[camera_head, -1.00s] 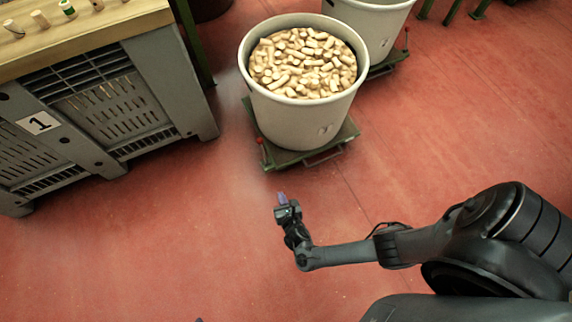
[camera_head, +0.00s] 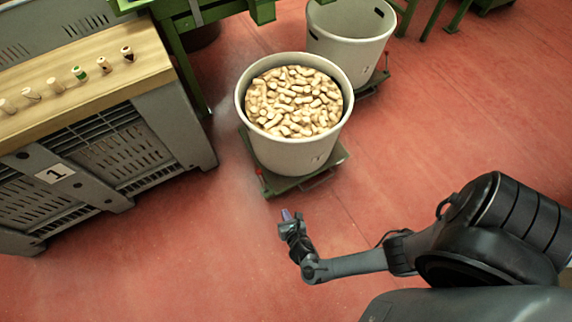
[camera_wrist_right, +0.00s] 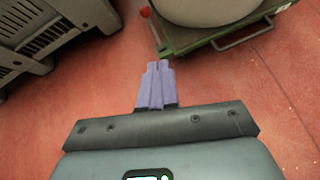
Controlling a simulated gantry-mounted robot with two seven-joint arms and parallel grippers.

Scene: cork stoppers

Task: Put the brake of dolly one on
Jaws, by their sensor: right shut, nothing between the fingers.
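A green dolly (camera_head: 336,157) stands on the red floor under a pale tub (camera_head: 300,158) full of corks. A red-knobbed lever (camera_head: 258,171) stands up at its near left corner; it also shows in the right wrist view (camera_wrist_right: 145,11). I see no number on the dolly. My right gripper (camera_head: 287,214) is shut and empty, in front of that corner and apart from the lever. In the right wrist view its purple fingers (camera_wrist_right: 155,84) are together, pointing toward the dolly's edge. My left gripper is not in view.
A second tub (camera_head: 345,50) stands behind on another dolly (camera_head: 376,82). At left is a grey crate (camera_head: 170,125) marked 1, under a wooden top (camera_head: 110,72) with several stoppers. Green metal legs stand behind. The floor in front and at right is clear.

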